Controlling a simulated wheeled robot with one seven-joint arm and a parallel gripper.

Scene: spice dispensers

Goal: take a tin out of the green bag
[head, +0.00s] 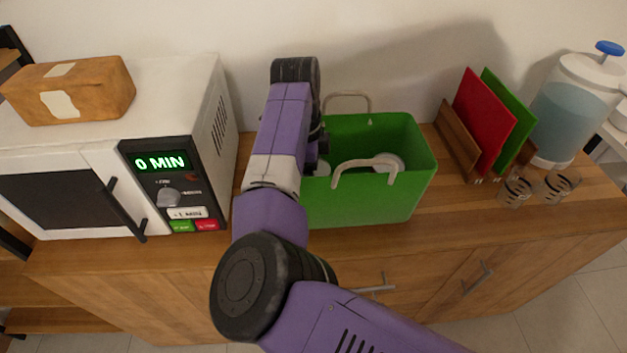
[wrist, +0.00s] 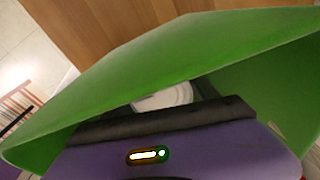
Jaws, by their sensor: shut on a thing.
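The green bag (head: 370,205) stands open on the wooden counter, its two pale handles up. A round, whitish tin (head: 393,160) lies inside at the right, partly behind the front handle. Another pale tin (head: 322,168) shows at the bag's left end, right by my gripper (head: 318,155). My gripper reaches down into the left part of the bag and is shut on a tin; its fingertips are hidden. In the wrist view the green bag wall (wrist: 170,65) crosses the picture, and a white tin top (wrist: 165,98) shows just past my gripper's dark edge.
A white microwave (head: 65,185) with a brown package (head: 70,90) on top stands close at left. To the right are a rack with red (head: 492,115) and green boards, two small glasses (head: 515,188) and a water dispenser (head: 575,105). The counter's front strip is clear.

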